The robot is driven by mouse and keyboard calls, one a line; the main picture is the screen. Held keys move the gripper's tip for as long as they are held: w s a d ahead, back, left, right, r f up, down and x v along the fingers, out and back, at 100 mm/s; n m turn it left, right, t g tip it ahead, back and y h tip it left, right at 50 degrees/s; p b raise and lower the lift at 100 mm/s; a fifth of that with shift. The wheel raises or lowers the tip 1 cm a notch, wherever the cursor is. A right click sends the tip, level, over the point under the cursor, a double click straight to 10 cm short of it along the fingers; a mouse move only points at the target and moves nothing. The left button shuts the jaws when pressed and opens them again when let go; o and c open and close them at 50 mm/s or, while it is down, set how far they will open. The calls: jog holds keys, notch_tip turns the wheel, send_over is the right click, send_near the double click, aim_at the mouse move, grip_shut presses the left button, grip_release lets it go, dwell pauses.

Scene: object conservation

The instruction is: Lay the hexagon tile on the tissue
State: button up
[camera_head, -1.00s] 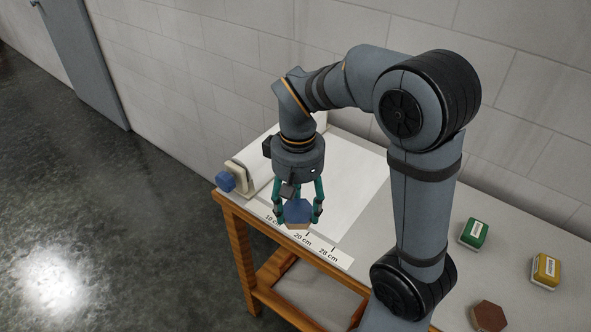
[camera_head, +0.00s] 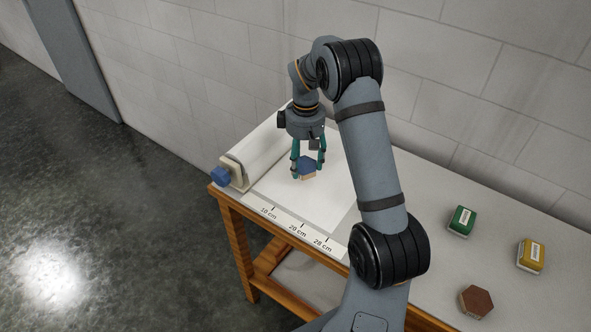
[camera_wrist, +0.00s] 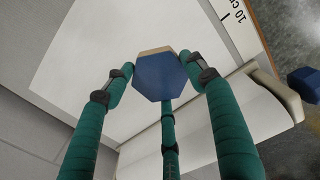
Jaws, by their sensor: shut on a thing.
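A blue-topped hexagon tile (camera_head: 307,166) with a pale tan edge is held between the green fingers of my gripper (camera_head: 308,168). In the wrist view the tile (camera_wrist: 160,76) sits between the fingertips (camera_wrist: 160,80), its blue face toward the camera. A white tissue sheet (camera_head: 337,203) lies on the table, drawn from a roll (camera_head: 262,147). My gripper and the tile are over the sheet, near its middle. I cannot tell whether the tile touches the sheet.
A ruler strip (camera_head: 290,227) marked 10, 20 and 28 cm runs along the table's front edge. A blue knob (camera_head: 220,175) sits at the roll's end. A green block (camera_head: 461,221), a yellow block (camera_head: 531,255) and a brown hexagon tile (camera_head: 476,301) stand at the right.

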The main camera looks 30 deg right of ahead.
aim_at(294, 184)
jog(key=shift+w+a+f+p, duration=0.2)
jog(key=shift+w+a+f, duration=0.2)
jog(key=shift+a, duration=0.25)
jog(key=shift+w+a+f+p, duration=0.15)
jog(key=shift+w+a+f, duration=0.2)
jog(key=shift+a, duration=0.25)
notch_tip(294, 184, down, 3)
jog(key=shift+s+f+p, duration=0.1)
jog(key=shift+p, duration=0.75)
jog(key=shift+f, duration=0.5)
jog(key=shift+f, duration=0.25)
jog(key=o, duration=1.3)
jog(key=shift+r, duration=0.1)
